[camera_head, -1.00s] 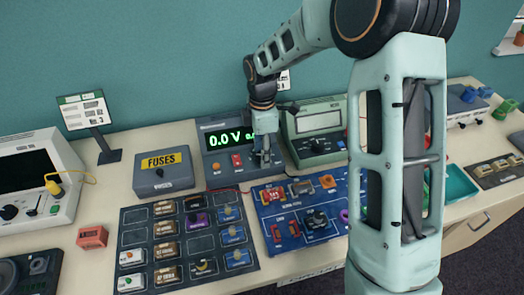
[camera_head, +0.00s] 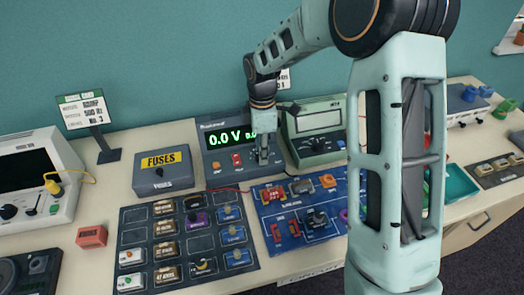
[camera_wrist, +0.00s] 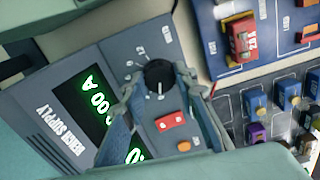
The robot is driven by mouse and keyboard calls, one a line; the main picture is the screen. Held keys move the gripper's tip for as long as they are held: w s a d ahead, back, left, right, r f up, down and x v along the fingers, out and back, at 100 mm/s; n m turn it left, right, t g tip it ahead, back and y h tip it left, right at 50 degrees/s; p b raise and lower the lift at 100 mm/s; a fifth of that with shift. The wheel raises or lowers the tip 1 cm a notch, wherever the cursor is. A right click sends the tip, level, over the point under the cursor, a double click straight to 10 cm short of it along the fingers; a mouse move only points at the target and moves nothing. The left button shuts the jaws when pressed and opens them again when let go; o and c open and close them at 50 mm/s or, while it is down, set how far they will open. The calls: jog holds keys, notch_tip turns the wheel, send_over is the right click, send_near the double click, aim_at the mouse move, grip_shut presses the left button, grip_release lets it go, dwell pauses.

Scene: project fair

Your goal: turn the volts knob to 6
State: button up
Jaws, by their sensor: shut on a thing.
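The bench supply (camera_head: 210,137) stands at the back, its green display (camera_head: 221,140) reading 0.0 V in the head view. The wrist view shows its front (camera_wrist: 62,88) tilted, with a second reading of 0.00 A. In the head view my gripper (camera_head: 263,153) reaches down at the supply's right end and hides the knob.
A red switch (camera_wrist: 171,121) and an orange button (camera_wrist: 184,146) sit close to the knob. A fuses box (camera_head: 163,172) stands left of the supply, a green meter (camera_head: 318,128) right. A blue circuit board (camera_head: 283,241) and a dark component tray (camera_head: 177,251) lie in front.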

jog(key=m+b, duration=0.1)
jog(key=m, duration=0.3)
jog(key=m+b, duration=0.1)
jog(key=m, duration=0.3)
jog(key=shift+m, duration=0.4)
jog(key=m+b, duration=0.1)
jog(key=m, duration=0.3)
jog(key=shift+m, duration=1.9)
jog(key=shift+b, duration=0.3)
jog(key=o, duration=1.2)
jog(key=shift+c, duration=0.2)
